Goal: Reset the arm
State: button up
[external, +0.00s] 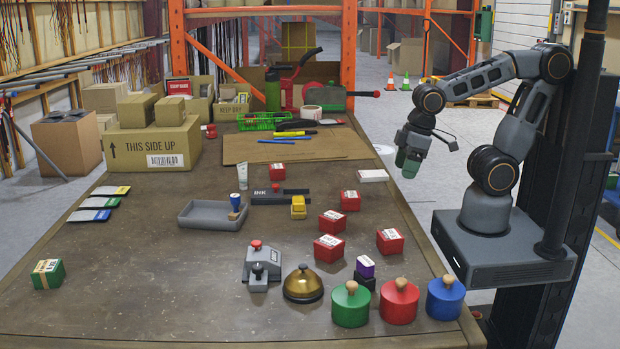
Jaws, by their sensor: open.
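My gripper (409,168) hangs from my bent arm, pointing down, at the right of the external view. It appears just beyond the table's right edge, with the floor behind it. Its end is dark green and small, and the gap between the fingers is hard to make out. I see nothing held in it. My arm rises from its base, bends at a high elbow and reaches left to the gripper. The table (200,290) lies to the left of my arm.
Several red boxes (328,248) are spread on the table's right half. Green (351,308), red (399,305) and blue (445,301) round containers stand at the near right edge, beside a brass bell (303,288). A grey tray (205,222) is mid-table. The near-left tabletop is mostly clear.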

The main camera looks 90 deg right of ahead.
notch_tip(320, 180, up, 10)
jog(key=p, duration=0.9)
jog(key=shift+s+a+r, duration=0.15)
jog(key=shift+s+r, duration=0.05)
